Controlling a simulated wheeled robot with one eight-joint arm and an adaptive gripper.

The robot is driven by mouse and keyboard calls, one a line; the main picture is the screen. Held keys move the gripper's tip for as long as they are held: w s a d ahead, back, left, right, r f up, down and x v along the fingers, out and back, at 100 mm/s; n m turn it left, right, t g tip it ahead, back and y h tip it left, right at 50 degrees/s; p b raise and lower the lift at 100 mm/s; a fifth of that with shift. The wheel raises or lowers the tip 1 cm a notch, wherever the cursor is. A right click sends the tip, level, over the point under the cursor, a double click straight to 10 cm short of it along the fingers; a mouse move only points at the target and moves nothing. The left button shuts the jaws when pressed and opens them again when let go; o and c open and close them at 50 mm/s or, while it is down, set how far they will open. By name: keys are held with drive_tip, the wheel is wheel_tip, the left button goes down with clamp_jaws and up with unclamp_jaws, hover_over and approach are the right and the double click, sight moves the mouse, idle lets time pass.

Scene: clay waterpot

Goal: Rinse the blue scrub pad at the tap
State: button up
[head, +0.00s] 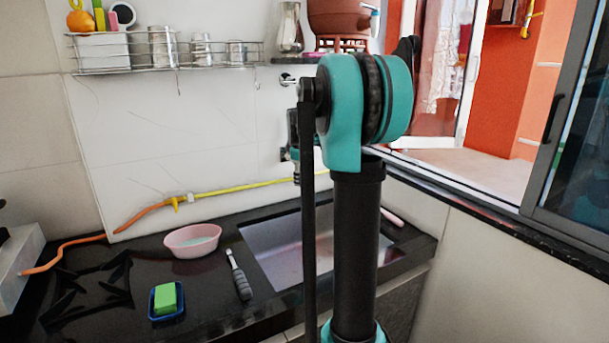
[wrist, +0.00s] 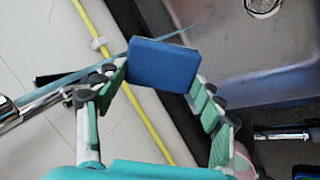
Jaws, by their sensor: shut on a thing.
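My gripper (wrist: 160,82) is shut on the blue scrub pad (wrist: 163,62), held between its green-lined fingertips in the wrist view. A chrome tap (wrist: 14,113) reaches in from the left of that view. A thin pale blue streak (wrist: 60,92), which looks like water, runs from the tap to the pad and shows again beyond it. The sink (wrist: 250,60) lies beyond and to the right of the pad. In the head view the sink (head: 280,250) is partly behind my arm, and my gripper is mostly hidden. The pad cannot be made out there.
On the dark counter left of the sink are a pink bowl (head: 192,242), a grey-handled brush (head: 239,277) and a green sponge (head: 165,298) in a blue dish (head: 153,311). A yellow hose (head: 240,188) runs along the wall. A wire shelf (head: 165,68) hangs above.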

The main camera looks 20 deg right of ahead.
drive_tip(key=shift+s+a, duration=0.25)
drive_tip(key=shift+s, duration=0.5)
drive_tip(key=shift+s+a, duration=0.3)
drive_tip(key=shift+s, duration=0.45)
drive_tip(key=shift+s+a, duration=0.25)
drive_tip(key=shift+s, duration=0.5)
drive_tip(key=s+a+r, duration=0.1)
drive_tip(key=s+r, duration=0.3)
drive_tip(key=shift+s+a, duration=0.3)
drive_tip(key=shift+s, duration=0.05)
idle(0.4)
